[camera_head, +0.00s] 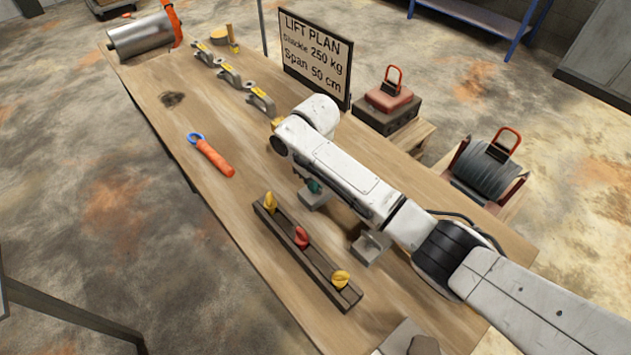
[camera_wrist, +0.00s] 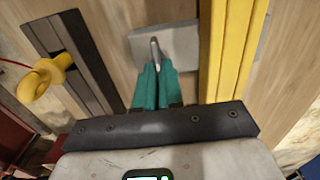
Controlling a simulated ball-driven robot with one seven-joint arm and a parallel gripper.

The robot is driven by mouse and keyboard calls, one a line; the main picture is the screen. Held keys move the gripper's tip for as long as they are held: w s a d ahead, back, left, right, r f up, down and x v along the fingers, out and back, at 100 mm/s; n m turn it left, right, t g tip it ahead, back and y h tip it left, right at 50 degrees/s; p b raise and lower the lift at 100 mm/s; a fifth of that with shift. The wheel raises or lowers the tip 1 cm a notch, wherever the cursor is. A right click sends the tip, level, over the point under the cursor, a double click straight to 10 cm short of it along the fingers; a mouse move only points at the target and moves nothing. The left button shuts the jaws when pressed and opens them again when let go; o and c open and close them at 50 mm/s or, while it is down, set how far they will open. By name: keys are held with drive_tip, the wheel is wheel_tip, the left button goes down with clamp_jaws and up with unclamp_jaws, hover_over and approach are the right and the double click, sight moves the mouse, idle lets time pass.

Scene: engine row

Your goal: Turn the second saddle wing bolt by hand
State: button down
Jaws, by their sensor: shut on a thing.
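My gripper (camera_wrist: 156,85) has teal fingers, pointing down at a grey saddle block (camera_wrist: 185,45) on the wooden table. The fingers are shut on a grey wing bolt (camera_wrist: 155,48) that stands up from the saddle; only its upper end shows between the fingertips. In the head view the teal fingertips (camera_head: 314,186) are low over the saddle (camera_head: 311,200), partly hidden by my arm. Another grey saddle (camera_head: 370,250) stands nearer the front, beside my arm.
A dark rail (camera_head: 305,255) with yellow and red knobs lies left of the saddles. A yellow bar (camera_wrist: 236,50) runs close right of my fingers. An orange tool with a blue ring (camera_head: 212,157), yellow-tagged shackles (camera_head: 230,76) and a sign (camera_head: 315,60) are farther back.

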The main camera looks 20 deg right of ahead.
drive_tip(key=shift+s+f, duration=0.15)
drive_tip(key=shift+f, duration=0.35)
drive_tip(key=c, duration=1.4)
unclamp_jaws()
drive_tip(key=shift+c, duration=0.2)
drive_tip(key=shift+o, duration=0.7)
drive_tip(key=shift+r, duration=0.1)
drive_tip(key=shift+o, duration=0.2)
drive_tip(key=shift+r, duration=0.2)
wheel_tip(320, 180, up, 11)
drive_tip(key=b, duration=0.1)
drive_tip(key=shift+r, duration=0.1)
